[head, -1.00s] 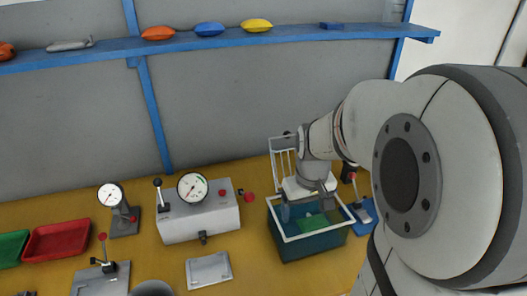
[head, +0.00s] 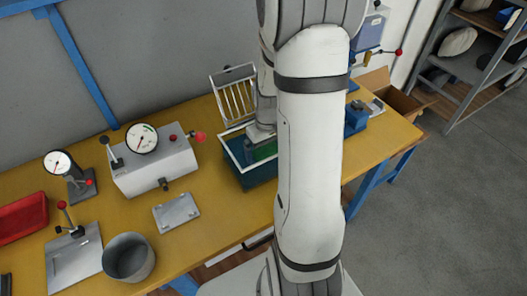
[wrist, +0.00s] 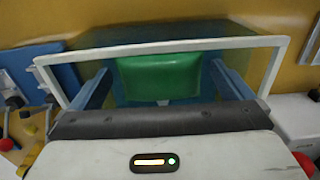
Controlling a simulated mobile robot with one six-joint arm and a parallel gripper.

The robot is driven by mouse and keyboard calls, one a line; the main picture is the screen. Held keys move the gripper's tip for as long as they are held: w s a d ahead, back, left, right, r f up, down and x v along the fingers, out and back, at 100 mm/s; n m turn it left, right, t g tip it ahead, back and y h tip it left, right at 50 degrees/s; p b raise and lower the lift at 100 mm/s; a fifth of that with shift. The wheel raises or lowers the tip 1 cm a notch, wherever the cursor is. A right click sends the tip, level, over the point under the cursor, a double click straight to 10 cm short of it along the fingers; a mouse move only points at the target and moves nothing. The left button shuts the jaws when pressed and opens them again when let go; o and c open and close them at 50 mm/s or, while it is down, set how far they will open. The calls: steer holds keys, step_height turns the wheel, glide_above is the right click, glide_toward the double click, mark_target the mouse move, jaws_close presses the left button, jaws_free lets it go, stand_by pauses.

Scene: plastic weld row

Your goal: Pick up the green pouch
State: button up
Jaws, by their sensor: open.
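The green pouch (wrist: 158,77) lies inside a teal bin with a white rim (wrist: 160,47). In the wrist view it sits between the two spread fingers of my gripper (wrist: 163,88), which is open and reaches in over the bin. I cannot tell whether the fingers touch the pouch. In the head view, a small part of the pouch (head: 265,152) shows in the bin (head: 243,164), below my wrist. My arm hides the bin's right side and the fingers there.
A white wire rack (head: 236,97) stands behind the bin. A gauge box (head: 155,165) with a red knob is to its left, and a grey plate (head: 176,211) lies in front. A grey cup (head: 129,257) stands near the front edge. A blue device (head: 356,117) is to the right.

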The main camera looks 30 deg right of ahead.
mark_target(267, 149)
steer(key=shift+c, duration=0.2)
steer(key=c, duration=0.9)
steer(key=shift+o, duration=0.2)
step_height(267, 149, up, 10)
stand_by(0.3)
steer(key=shift+f, duration=0.1)
